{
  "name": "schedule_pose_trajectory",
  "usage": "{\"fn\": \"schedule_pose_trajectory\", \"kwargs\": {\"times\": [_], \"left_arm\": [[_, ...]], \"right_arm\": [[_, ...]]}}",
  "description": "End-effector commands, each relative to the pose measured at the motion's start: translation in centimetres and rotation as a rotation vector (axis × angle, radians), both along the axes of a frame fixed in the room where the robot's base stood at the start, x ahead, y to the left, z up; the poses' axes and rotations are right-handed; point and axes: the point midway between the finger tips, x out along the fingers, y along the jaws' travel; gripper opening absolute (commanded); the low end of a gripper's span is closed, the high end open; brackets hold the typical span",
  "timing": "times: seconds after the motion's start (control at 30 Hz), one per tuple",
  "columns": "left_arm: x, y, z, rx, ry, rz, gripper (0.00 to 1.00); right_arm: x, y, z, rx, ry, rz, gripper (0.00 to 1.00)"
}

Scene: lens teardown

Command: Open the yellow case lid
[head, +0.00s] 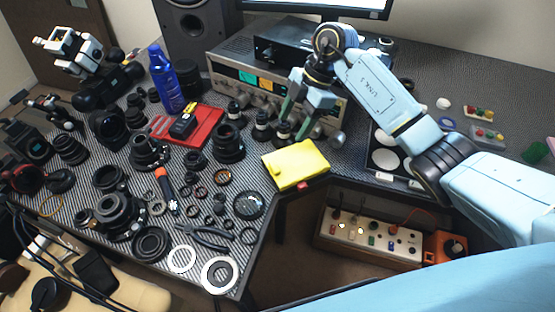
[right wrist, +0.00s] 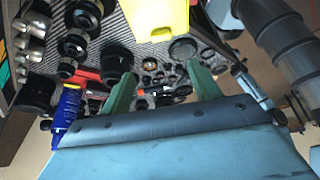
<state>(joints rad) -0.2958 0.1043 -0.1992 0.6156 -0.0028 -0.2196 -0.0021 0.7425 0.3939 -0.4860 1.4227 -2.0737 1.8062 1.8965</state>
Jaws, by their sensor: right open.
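The yellow case (head: 296,163) lies at the table's front edge in the head view, with a small red part at its near side. Its lid looks shut. My right gripper (head: 292,128) is open and empty, above and behind the case, with its green fingers pointing down near several dark lens parts. In the right wrist view the yellow case (right wrist: 153,20) is at the top, beyond the spread fingertips of the right gripper (right wrist: 160,69) and not between them. No contact with the case shows. My left gripper is not in view.
Lens parts and rings crowd the table (head: 262,213) left of the case. A knobbed instrument (head: 235,70) is behind the gripper. A power strip (head: 370,238) lies below the table edge.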

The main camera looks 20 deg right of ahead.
Motion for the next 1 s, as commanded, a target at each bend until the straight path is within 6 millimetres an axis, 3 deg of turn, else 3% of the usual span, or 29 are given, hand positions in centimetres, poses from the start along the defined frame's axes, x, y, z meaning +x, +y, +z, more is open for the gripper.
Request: {"fn": "schedule_pose_trajectory", "kwargs": {"times": [0.23, 0.7, 1.0], "left_arm": [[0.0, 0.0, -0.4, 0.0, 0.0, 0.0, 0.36], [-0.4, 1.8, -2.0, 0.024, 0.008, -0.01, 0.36], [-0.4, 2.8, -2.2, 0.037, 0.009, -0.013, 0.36]], "right_arm": [[-0.3, 0.2, -2.2, -0.032, 0.022, -0.012, 0.62], [-0.9, 3.7, -10.7, -0.028, 0.019, -0.012, 0.62], [-1.0, 4.4, -12.4, -0.029, 0.016, -0.011, 0.62]]}}
